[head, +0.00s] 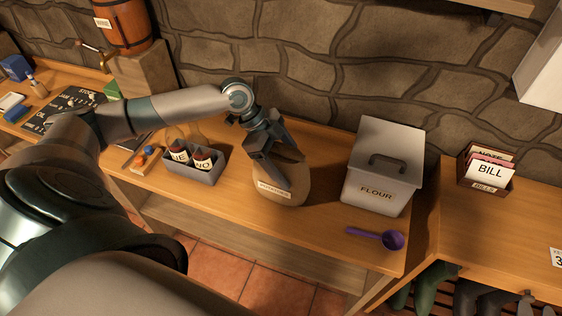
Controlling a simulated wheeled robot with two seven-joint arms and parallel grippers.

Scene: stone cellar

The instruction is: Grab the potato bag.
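The potato bag (295,189) is a round tan sack with a small label that seems to read potatoes. It stands upright on the wooden bench, between the bottle caddy and the flour bin. My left gripper (282,172) reaches down from above onto the bag's top and front. Its dark fingers overlap the bag and hide its neck. I cannot tell whether they are closed on it or only around it. My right gripper is not in view.
A grey caddy (205,176) with labelled bottles stands close left of the bag. A lidded flour bin (375,190) stands right, with a purple scoop (391,240) before it. The wooden bench (325,218) is clear between bag and scoop. A stone wall (320,60) is behind.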

